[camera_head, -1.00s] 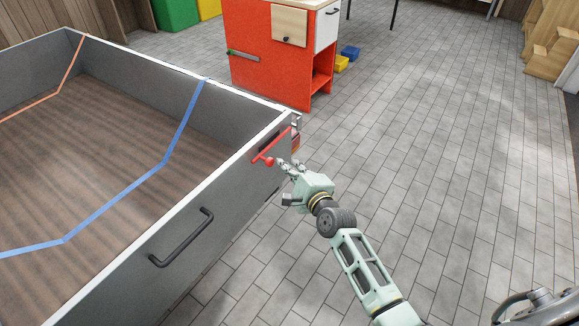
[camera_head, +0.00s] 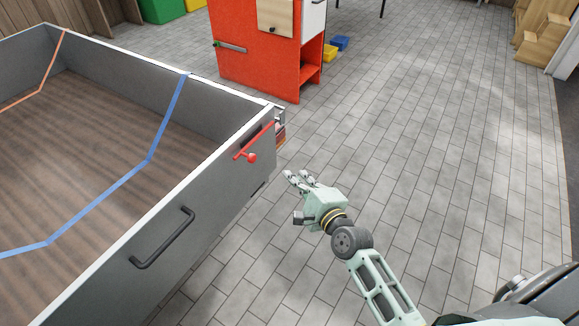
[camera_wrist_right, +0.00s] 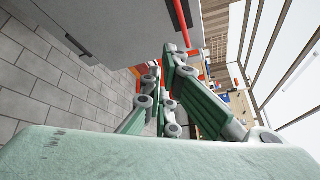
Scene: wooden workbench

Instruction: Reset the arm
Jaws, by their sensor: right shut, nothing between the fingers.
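My right gripper (camera_head: 299,179) is pale green and grey and hangs over the tiled floor, to the right of the grey box. Its fingers are shut with nothing between them. It stands apart from the red handle (camera_head: 250,156) on the box's end wall. In the right wrist view the gripper's fingers (camera_wrist_right: 165,101) fill the middle of the picture. My left gripper is not in view.
A large open grey box (camera_head: 205,181) with a wooden floor and blue and orange stripes fills the left. A black bar handle (camera_head: 163,240) is on its near wall. A red cabinet (camera_head: 255,55) stands behind. The tiled floor (camera_head: 430,130) at right is clear.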

